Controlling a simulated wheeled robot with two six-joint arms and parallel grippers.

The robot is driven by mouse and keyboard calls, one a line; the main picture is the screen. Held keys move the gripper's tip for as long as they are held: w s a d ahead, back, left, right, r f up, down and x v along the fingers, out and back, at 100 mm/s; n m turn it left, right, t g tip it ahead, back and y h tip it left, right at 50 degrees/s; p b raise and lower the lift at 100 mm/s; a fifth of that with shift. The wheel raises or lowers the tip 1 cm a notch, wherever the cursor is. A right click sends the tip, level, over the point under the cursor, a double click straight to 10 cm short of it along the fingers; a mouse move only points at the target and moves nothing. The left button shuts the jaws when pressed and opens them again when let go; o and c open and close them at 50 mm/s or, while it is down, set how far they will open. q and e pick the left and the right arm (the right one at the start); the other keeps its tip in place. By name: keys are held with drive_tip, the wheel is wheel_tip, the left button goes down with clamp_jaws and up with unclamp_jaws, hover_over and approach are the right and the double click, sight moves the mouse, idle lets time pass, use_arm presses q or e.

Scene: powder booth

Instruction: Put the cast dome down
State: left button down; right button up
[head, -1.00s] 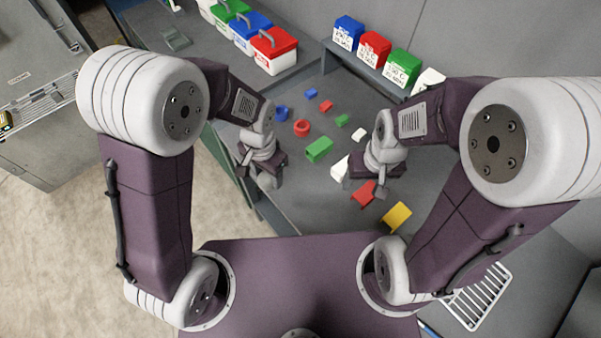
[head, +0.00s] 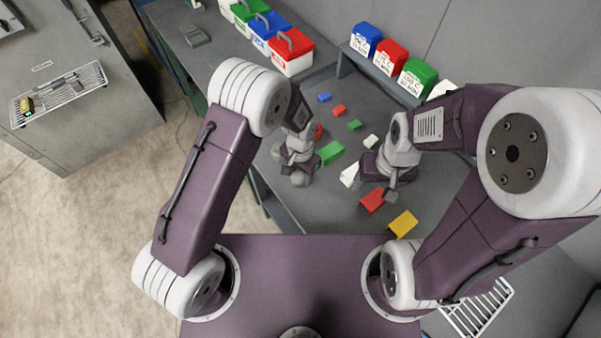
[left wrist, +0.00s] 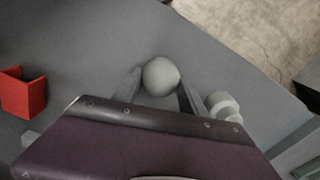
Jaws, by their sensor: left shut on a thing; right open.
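The cast dome (left wrist: 161,76) is a pale grey, rounded piece. In the left wrist view it sits between the two fingers of my left gripper (left wrist: 160,88), which is shut on it. In the head view my left gripper (head: 297,172) is over the grey table, near its front left edge. The dome is hard to pick out there against the grey gripper. I cannot tell whether the dome touches the table. My right gripper (head: 388,190) is open, over the table beside a red channel piece (head: 372,200).
A grey round part (left wrist: 224,106) stands close beside the right finger in the left wrist view. The red channel (left wrist: 22,92) is further left. A green block (head: 331,152) and a yellow piece (head: 403,224) lie on the table (head: 325,205). Lidded bins (head: 392,58) line the back.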

sight(300, 174)
use_arm(q)
drive_tip(key=shift+s+f, duration=0.1)
drive_tip(key=shift+f, duration=0.05)
drive_tip(key=c, duration=1)
unclamp_jaws()
drive_tip(key=o, duration=0.4)
drive_tip(key=shift+c, duration=0.2)
drive_tip(key=shift+r, duration=0.55)
wheel_tip(300, 174, up, 11)
drive_tip(key=b, duration=0.1)
drive_tip(key=shift+r, duration=0.15)
